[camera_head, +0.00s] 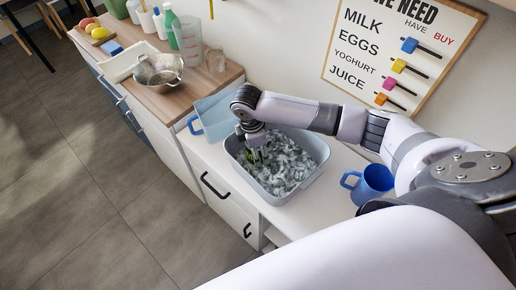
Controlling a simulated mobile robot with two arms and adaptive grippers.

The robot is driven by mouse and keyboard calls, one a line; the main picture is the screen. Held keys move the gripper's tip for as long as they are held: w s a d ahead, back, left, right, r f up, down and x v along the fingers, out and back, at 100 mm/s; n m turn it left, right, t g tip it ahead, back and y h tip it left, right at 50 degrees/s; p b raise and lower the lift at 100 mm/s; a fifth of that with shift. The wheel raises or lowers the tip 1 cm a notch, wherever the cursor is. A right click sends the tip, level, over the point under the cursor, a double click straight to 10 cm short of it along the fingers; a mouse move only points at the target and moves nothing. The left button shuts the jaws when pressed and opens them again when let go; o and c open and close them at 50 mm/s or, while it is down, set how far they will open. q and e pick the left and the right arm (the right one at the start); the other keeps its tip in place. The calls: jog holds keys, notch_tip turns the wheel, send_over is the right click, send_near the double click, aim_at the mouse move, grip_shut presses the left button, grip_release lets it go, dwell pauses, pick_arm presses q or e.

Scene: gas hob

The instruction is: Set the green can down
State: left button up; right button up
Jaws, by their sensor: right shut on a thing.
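My right gripper (257,154) reaches down into a grey-blue basin (320,151) filled with crumpled grey and white pieces. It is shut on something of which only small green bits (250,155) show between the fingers. This fits the green can, but its shape is mostly hidden by the fingers and wrist. I cannot tell whether it touches the pieces in the basin. My left gripper is not in view.
A blue mug (373,184) stands right of the basin on the white counter. A light blue container (213,116) stands left of it. A metal colander (158,75), a measuring jug (188,42) and bottles stand on the wooden counter. White counter beside the basin (345,165) is clear.

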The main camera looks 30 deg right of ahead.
jog(key=shift+f, duration=0.15)
jog(key=o, duration=1.5)
jog(key=shift+f, duration=0.1)
jog(key=r, duration=0.4)
jog(key=a+r+b, duration=0.1)
jog(key=r, duration=0.3)
jog(key=r+b, duration=0.1)
jog(key=r, duration=0.3)
jog(key=shift+w+a+r, duration=0.1)
jog(key=shift+w+a, duration=0.05)
jog(key=shift+a, duration=0.1)
